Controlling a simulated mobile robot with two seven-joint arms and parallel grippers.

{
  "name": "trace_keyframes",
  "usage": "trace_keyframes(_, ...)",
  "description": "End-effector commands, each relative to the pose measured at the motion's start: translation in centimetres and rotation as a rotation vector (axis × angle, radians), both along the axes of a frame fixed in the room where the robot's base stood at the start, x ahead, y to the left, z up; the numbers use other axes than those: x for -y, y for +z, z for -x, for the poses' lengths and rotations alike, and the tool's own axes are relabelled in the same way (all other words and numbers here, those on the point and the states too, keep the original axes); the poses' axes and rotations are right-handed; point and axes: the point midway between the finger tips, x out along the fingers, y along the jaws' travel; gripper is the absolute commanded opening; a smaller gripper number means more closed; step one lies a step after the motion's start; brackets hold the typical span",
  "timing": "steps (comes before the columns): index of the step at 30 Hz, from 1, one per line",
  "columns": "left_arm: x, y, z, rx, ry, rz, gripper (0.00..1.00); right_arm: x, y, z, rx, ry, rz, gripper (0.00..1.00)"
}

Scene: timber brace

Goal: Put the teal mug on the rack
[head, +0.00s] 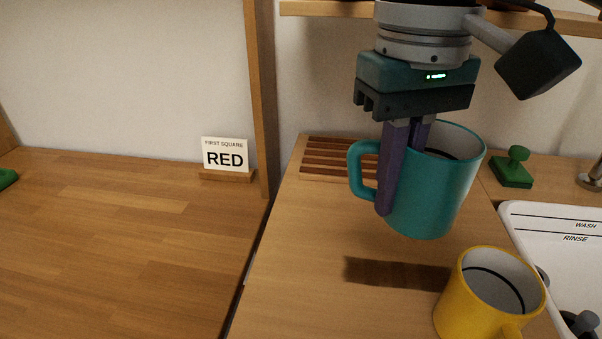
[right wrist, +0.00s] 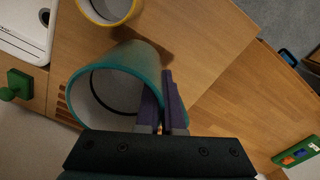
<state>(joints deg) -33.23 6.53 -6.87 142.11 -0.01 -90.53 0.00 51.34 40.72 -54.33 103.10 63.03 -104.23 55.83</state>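The teal mug (head: 436,195) is upright and held above the wooden counter, with its handle to the left in the head view. My right gripper (head: 402,165) comes down from above and is closed on the mug's wall near the handle, one finger outside and one passing into the mouth. The right wrist view also shows the teal mug (right wrist: 140,68) between the fingers (right wrist: 166,105). The slatted wooden rack (head: 325,160) lies on the counter behind the mug, which partly hides it. My left gripper is not in view.
A yellow mug (head: 487,297) stands on the counter in front, near the white sink (head: 560,225) marked WASH and RINSE. A green knobbed block (head: 513,168) sits at the back right. A post (head: 257,100) and a RED card (head: 225,155) are left of the rack.

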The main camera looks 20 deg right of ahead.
Motion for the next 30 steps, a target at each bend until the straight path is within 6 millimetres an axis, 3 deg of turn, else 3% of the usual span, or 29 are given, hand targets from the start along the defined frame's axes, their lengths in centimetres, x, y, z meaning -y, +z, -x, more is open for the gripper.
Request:
trace_keyframes(1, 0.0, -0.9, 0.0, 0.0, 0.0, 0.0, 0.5, 0.1, -1.9, 0.1, -0.003, -0.001, 0.002, 0.0)
trace_keyframes(4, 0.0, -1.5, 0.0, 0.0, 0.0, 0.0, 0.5, 0.0, -4.1, 0.0, -0.002, -0.001, 0.001, 0.0)
trace_keyframes(14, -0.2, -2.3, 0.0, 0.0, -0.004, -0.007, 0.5, 0.0, -7.3, 0.0, 0.0, 0.001, 0.0, 0.0)
trace_keyframes(19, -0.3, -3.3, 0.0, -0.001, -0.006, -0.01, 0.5, 0.1, -10.1, 0.0, 0.0, 0.0, 0.002, 0.0)
trace_keyframes(30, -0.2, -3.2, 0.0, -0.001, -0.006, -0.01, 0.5, 0.0, -10.5, 0.0, 0.001, 0.0, 0.0, 0.0)
